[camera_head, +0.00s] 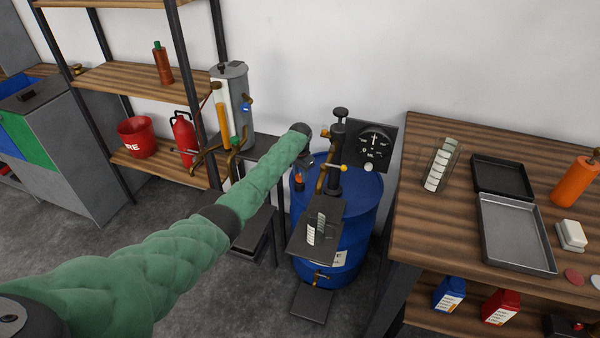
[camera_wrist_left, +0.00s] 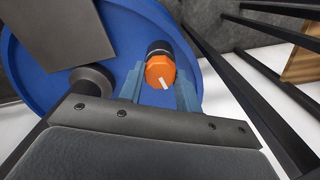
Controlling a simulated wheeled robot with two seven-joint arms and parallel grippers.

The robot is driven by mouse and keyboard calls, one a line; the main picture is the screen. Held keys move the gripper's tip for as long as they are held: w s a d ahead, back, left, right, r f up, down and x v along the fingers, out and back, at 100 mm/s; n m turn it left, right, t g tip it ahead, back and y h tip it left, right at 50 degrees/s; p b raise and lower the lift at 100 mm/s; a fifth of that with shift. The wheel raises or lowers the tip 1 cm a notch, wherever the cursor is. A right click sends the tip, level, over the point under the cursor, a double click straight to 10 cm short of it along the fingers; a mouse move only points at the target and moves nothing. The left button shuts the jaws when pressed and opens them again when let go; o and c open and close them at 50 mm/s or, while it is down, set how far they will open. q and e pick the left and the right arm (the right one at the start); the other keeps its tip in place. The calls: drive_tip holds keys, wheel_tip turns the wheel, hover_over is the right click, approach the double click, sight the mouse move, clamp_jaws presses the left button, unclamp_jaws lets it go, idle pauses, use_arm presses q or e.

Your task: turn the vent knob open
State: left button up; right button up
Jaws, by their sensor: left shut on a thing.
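The vent knob (camera_wrist_left: 158,68) is an orange cap with a white mark on a dark neck, at the top of the blue drum (camera_head: 362,203). In the left wrist view its white mark points down and slightly right. My left gripper (camera_wrist_left: 160,80) has its two blue fingers on either side of the knob and is shut on it. In the head view the small orange knob (camera_head: 299,179) shows just below my left wrist, and the fingers are mostly hidden. The drum top also shows in the left wrist view (camera_wrist_left: 113,28). My right gripper is not in view.
A dark pump post (camera_head: 336,150) with brass parts and a round gauge (camera_head: 374,142) stand right beside the knob. A wooden bench (camera_head: 425,215) stands right; shelves (camera_head: 120,80) stand left.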

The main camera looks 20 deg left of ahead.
use_arm(q)
drive_tip(key=shift+r+m, duration=0.1)
drive_tip(key=shift+m, duration=0.9)
drive_tip(key=m, duration=0.2)
drive_tip(key=shift+m, duration=2.3)
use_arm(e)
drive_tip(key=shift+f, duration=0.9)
use_arm(q)
drive_tip(key=o, duration=1)
drive_tip(key=shift+c, duration=0.2)
